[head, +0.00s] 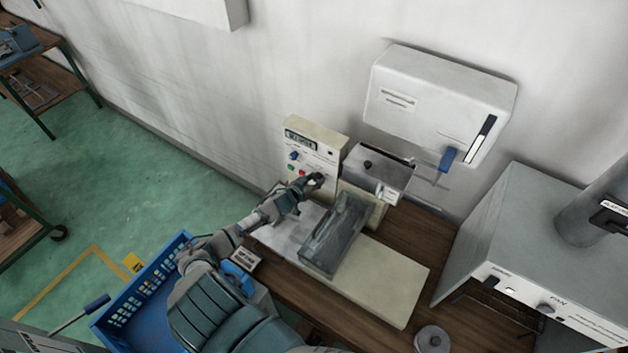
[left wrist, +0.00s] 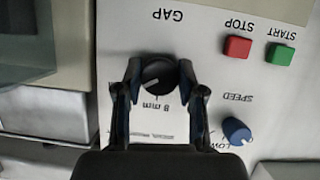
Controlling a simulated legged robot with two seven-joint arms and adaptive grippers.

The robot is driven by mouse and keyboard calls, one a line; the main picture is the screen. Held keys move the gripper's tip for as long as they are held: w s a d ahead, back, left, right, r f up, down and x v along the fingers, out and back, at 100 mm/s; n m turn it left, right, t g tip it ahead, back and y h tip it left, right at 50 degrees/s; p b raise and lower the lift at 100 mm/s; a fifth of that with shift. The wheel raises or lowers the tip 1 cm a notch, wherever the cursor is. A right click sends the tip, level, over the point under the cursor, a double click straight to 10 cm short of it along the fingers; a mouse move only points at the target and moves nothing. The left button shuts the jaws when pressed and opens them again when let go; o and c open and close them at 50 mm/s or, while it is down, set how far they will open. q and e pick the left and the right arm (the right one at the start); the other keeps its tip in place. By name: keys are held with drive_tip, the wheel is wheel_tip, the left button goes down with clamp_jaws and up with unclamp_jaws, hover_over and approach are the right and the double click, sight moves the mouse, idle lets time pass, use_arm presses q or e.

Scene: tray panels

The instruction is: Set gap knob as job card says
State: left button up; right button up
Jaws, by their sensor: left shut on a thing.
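The gap knob (left wrist: 158,77) is black and round with a pale pointer line. It sits on a white control panel (left wrist: 200,75) under the upside-down label GAP, with an "8 mm" mark beside it. My left gripper (left wrist: 158,80) has its fingers on both sides of the knob and is shut on it. In the head view my left gripper (head: 316,181) reaches the front of the control box (head: 318,140), and the knob is mostly hidden behind it. The job card cannot be made out for certain. My right gripper is not in view.
The panel also has a red STOP button (left wrist: 238,47), a green START button (left wrist: 280,54) and a blue SPEED knob (left wrist: 236,131). A clear-sided tray (head: 335,235) lies on the machine bed. A blue crate (head: 140,300) is at lower left, and a grey cabinet (head: 550,250) stands right.

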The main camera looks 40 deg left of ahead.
use_arm(q)
drive_tip(key=shift+a+f+n+h, duration=0.2)
drive_tip(key=shift+n+h, duration=0.1)
drive_tip(key=shift+n, duration=0.4)
drive_tip(key=shift+d+n+h+b, duration=0.1)
drive_tip(key=shift+n+h+b, duration=0.5)
drive_tip(key=n+b, duration=0.1)
drive_tip(key=b, duration=0.1)
drive_tip(key=n+t+h+b, duration=0.1)
drive_tip(key=b, duration=0.1)
drive_tip(key=n+h+b, duration=0.1)
drive_tip(key=n+b, duration=0.1)
drive_tip(key=b, duration=0.1)
drive_tip(key=shift+f, duration=0.25)
drive_tip(key=shift+s+r+n+t+h+b, duration=0.1)
drive_tip(key=shift+n+t+h+b, duration=0.25)
drive_tip(key=shift+n+b, duration=0.45)
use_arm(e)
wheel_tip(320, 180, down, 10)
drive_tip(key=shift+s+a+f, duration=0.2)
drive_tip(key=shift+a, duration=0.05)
